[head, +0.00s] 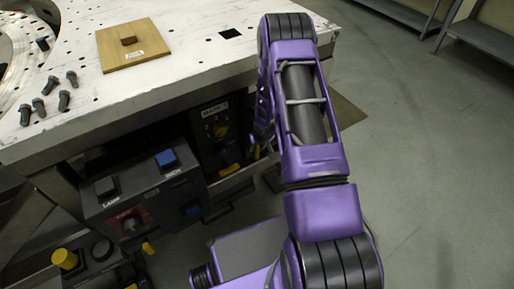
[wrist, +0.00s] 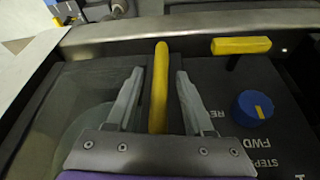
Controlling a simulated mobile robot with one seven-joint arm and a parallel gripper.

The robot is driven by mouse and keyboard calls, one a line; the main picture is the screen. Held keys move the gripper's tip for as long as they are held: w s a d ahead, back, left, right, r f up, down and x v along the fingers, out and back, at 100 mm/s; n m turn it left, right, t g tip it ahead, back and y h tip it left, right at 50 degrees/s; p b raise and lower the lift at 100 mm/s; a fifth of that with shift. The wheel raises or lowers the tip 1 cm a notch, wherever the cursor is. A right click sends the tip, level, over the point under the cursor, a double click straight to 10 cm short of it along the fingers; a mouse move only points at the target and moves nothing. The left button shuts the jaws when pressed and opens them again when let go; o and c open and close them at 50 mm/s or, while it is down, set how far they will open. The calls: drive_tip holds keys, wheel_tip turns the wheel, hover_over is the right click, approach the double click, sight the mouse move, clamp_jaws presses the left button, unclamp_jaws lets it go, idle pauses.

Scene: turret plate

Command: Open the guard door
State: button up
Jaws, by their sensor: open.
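In the wrist view, an upright yellow bar handle (wrist: 159,88) runs along the edge of a dark, see-through panel (wrist: 50,105), which looks like the guard door. The panel looks closed in its frame. My gripper (wrist: 156,85) is open, with one finger on each side of the yellow bar and visible gaps on both sides. Whether the fingers reach level with the bar in depth is hard to tell. In the head view my arm hides the gripper and most of the door.
Right of the bar are a yellow lever (wrist: 241,45) and a blue knob (wrist: 253,108) on a labelled panel. In the head view, a control box (head: 140,200) with a blue button juts out below the metal table (head: 190,60). Floor at the right is clear.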

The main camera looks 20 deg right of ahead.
clamp_jaws()
idle(0.3)
idle(1.2)
